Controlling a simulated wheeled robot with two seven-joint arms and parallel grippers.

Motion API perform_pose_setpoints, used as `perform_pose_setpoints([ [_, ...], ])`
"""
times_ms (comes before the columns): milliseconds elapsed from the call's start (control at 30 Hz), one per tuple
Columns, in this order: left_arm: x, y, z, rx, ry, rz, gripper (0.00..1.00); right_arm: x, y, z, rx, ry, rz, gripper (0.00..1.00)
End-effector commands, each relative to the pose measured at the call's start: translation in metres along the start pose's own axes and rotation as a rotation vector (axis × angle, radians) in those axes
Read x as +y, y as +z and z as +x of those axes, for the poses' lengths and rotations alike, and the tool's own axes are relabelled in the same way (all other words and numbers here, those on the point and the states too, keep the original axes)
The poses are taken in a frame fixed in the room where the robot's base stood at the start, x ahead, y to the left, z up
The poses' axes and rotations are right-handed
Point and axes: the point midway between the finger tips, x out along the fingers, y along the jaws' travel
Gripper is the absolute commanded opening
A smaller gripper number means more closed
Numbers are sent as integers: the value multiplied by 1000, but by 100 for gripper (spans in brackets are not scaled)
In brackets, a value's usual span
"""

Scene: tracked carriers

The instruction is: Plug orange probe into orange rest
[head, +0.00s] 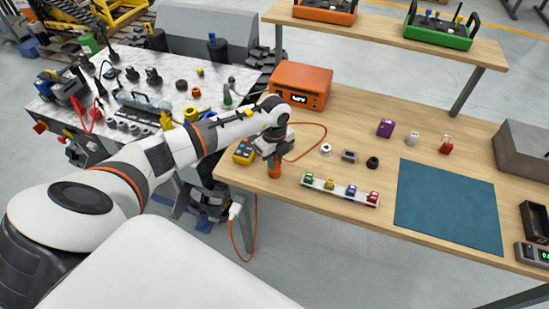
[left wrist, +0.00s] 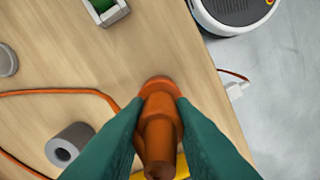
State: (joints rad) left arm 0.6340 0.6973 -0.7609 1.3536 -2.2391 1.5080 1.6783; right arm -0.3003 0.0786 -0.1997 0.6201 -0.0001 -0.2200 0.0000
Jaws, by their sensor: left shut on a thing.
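In the head view my left gripper (head: 274,160) points down over the front left part of the wooden table. It is shut on the orange probe (head: 274,172), which looks upright. In the left wrist view the probe (left wrist: 158,135) sits between the two green fingers (left wrist: 158,125), with a wider rounded orange end past them. I cannot tell whether that end touches the table. An orange box (head: 300,85) with a small display stands behind the gripper. No separate orange rest can be made out clearly. My right gripper is not in view.
An orange cable (head: 318,138) loops over the table from the box. A yellow device (head: 243,153) stands left of the gripper. A white strip (head: 315,184) with several coloured pieces lies right. A blue mat (head: 447,205) is farther right. The front left table edge is close.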

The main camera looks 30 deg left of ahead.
Motion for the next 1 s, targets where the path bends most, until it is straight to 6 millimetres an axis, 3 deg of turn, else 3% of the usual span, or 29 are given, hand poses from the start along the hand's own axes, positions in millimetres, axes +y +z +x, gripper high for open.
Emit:
perform_pose_setpoints([
  [100, 0, 0, 4, 0, 0, 0, 1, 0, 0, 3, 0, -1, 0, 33],
  [133, 0, 0, 3, 0, 0, 0, 26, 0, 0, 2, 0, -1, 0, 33],
  [267, 0, 0, 3, 0, 0, 0, 47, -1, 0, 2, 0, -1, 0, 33],
  [667, 1, 0, -5, 1, 1, 1, 48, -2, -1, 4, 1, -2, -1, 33],
  [1000, 1, -1, -71, 2, 4, 1, 48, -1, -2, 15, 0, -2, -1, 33],
])
